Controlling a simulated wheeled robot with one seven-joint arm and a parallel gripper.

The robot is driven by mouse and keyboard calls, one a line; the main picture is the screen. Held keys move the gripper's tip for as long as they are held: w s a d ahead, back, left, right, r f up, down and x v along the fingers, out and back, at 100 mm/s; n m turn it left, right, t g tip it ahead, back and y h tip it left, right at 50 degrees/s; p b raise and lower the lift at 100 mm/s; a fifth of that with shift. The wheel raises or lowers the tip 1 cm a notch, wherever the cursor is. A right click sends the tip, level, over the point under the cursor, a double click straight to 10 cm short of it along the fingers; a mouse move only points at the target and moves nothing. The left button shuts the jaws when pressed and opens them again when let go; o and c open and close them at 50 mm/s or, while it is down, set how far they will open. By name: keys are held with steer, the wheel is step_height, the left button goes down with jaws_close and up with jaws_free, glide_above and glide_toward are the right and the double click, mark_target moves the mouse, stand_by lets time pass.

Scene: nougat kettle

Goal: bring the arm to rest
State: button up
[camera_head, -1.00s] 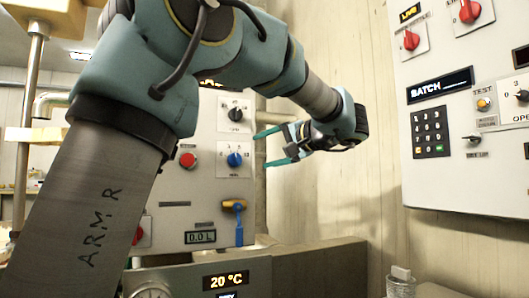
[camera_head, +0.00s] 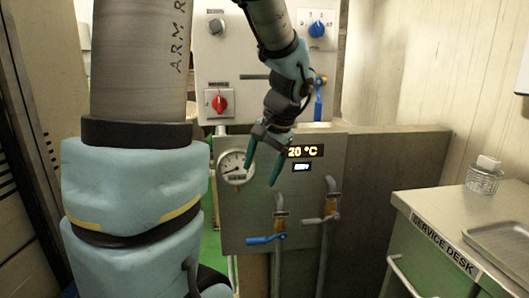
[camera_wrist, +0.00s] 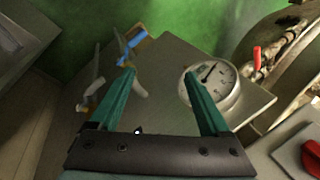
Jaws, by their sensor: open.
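My gripper (camera_head: 262,158) hangs fingers down in front of the grey panel with the 20 °C display (camera_head: 305,152). Its two teal fingers are apart with nothing between them. In the wrist view my gripper (camera_wrist: 160,85) also shows open and empty, with the round gauge (camera_wrist: 217,82) beyond its right finger. In the head view the gauge (camera_head: 236,167) sits just left of the fingers. My arm is bent, with its large links filling the left of the head view. I cannot tell whether the fingers touch the panel.
Below the display are a blue-handled valve (camera_head: 266,239) and a grey-handled valve (camera_head: 322,219) on pipes. Above is a control box with a red knob (camera_head: 219,102) and a blue knob (camera_head: 317,29). At right stands the service desk (camera_head: 415,205) with a wire-basket cup (camera_head: 484,178).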

steer(key=s+a+f+n+g+h, duration=0.1)
steer(key=s+a+f+n+h, duration=0.2)
steer(key=s+a+f+n, duration=0.4)
step_height(320, 180, up, 12)
steer(key=s+d+m+p, duration=0.1)
steer(key=p, duration=1.2)
steer(key=shift+s+r+m+p, duration=0.15)
steer(key=shift+s+m+p, duration=0.15)
steer(key=shift+p, duration=0.1)
